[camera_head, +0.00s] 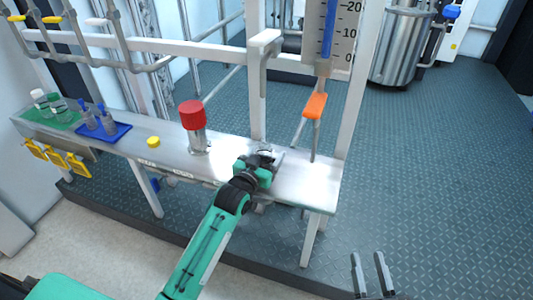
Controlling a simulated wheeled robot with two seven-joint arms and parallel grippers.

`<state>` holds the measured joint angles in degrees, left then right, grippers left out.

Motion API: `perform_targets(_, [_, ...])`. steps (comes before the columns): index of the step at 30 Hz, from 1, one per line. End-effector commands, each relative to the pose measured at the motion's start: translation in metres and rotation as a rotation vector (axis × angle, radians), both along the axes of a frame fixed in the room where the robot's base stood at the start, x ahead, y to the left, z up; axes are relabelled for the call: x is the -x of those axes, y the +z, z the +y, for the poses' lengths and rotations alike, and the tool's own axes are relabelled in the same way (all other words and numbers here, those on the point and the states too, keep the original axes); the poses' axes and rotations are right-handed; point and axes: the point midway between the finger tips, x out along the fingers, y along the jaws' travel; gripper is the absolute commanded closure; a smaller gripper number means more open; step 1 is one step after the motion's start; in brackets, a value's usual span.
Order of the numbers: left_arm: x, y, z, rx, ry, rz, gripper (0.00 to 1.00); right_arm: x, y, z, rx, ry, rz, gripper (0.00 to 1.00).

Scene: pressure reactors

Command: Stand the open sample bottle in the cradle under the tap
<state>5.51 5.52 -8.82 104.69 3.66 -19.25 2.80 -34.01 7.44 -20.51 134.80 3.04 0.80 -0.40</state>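My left gripper (265,160) reaches over the right part of the steel bench, with its fingers low near the bench top. A small pale, round-topped thing (265,150) shows at its fingertips and may be the open sample bottle's mouth. The gripper hides most of it, so I cannot tell how firmly it is held or whether it stands in a cradle. An orange handle (315,105) sits on a thin upright pipe right of the gripper, perhaps the tap; the cradle is not clearly visible. My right gripper (372,272) is open and empty over the floor, at lower right.
A red-topped metal cylinder (193,115) stands on the bench left of my gripper. A yellow disc (153,141) lies further left. White posts rise behind the bench.

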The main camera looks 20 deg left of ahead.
Motion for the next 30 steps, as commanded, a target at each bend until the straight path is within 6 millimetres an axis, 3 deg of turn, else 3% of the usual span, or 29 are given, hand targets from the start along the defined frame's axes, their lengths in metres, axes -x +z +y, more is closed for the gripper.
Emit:
perform_targets(10, [0.000, 0.003, 0.000, 0.000, 0.000, -0.001, 0.28, 0.000, 0.000, 0.000, 0.000, 0.000, 0.000, 0.64])
perform_targets(14, [0.009, 0.003, 0.002, 0.000, 0.000, 0.001, 0.28, 0.000, -0.002, 0.001, 0.006, 0.005, 0.024, 0.64])
perform_targets(24, [0.067, 0.003, 0.011, 0.000, 0.000, 0.003, 0.28, 0.021, -0.054, 0.014, 0.067, 0.057, 0.283, 0.64])
perform_targets(30, [0.097, 0.003, 0.016, 0.000, 0.001, 0.001, 0.28, 0.034, -0.075, 0.019, 0.095, 0.082, 0.394, 0.64])
